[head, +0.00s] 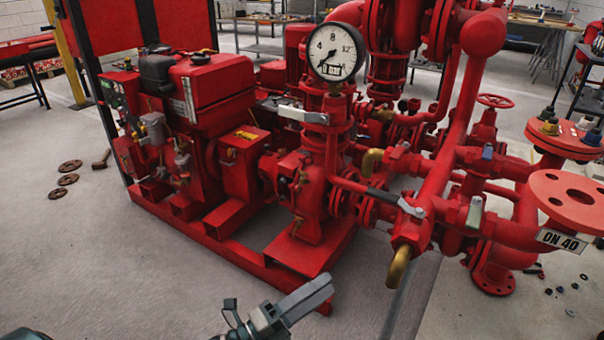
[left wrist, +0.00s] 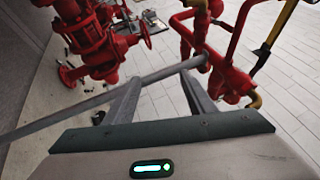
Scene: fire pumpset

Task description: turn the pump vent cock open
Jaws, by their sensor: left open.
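The red pump stands in the middle of the head view, below a white dial gauge (head: 336,52). A silver lever (head: 302,114) lies roughly level on its top, left of the gauge. A second lever (head: 396,202), dark with a silver end, sits on the pipework to the right. I cannot tell for sure which is the vent cock. My left gripper (head: 282,306) is low in the head view, in front of the red base frame and apart from the levers. In the left wrist view its fingers (left wrist: 160,85) are spread and empty. My right gripper is not in view.
A brass elbow (head: 400,267) hangs from the pipework on the right. A flange marked DN 40 (head: 568,200) juts out at the right edge. The red base frame (head: 240,262) borders open floor at the front. A grey strip (left wrist: 60,120) crosses behind the fingers.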

